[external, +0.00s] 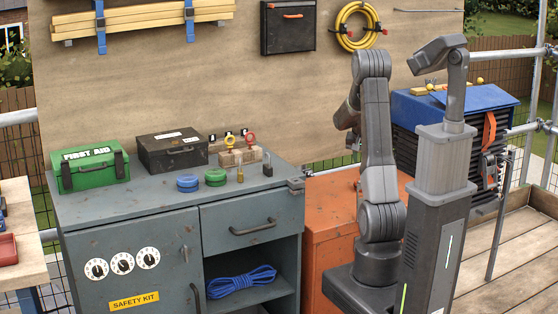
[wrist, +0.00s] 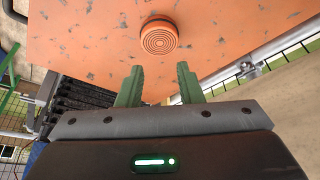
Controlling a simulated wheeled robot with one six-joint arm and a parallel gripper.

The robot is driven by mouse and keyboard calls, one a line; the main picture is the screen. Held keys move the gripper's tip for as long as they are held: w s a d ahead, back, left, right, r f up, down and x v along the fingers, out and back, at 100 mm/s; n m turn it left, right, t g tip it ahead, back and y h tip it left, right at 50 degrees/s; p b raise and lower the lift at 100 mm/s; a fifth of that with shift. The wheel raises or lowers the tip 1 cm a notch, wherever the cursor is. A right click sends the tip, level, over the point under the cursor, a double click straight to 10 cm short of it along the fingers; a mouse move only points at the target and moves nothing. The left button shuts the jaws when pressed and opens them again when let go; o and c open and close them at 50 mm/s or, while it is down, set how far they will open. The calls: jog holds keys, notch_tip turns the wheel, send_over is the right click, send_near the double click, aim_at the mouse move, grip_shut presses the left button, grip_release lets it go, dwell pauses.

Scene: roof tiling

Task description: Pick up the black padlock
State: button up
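The black padlock (external: 268,169) stands on the grey cabinet's top (external: 120,205), near its right front part. A brass padlock (external: 240,176) stands to its left. The black padlock does not show in the wrist view. My gripper (wrist: 160,86) shows its two green fingers spread apart with nothing between them. It faces an orange surface (wrist: 90,35) with a round, ringed orange disc (wrist: 159,38). In the external view my arm stands to the right of the cabinet, and the fingers are mostly hidden behind it.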

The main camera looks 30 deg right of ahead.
notch_tip(320, 180, up, 25)
jog(key=n+t+y+p, duration=0.1)
jog(key=n+y+p, duration=0.4)
jog(key=n+p, duration=0.45)
send_over(269, 162)
jog(key=s+d+p, duration=0.2)
jog(key=s, duration=0.3)
jog(key=m, duration=0.1)
jog(key=x, duration=0.4)
jog(key=b+x, duration=0.1)
jog(key=x, duration=0.8)
jog(key=shift+w+d+b, duration=0.15)
jog(key=shift+w+b, duration=0.25)
grip_shut()
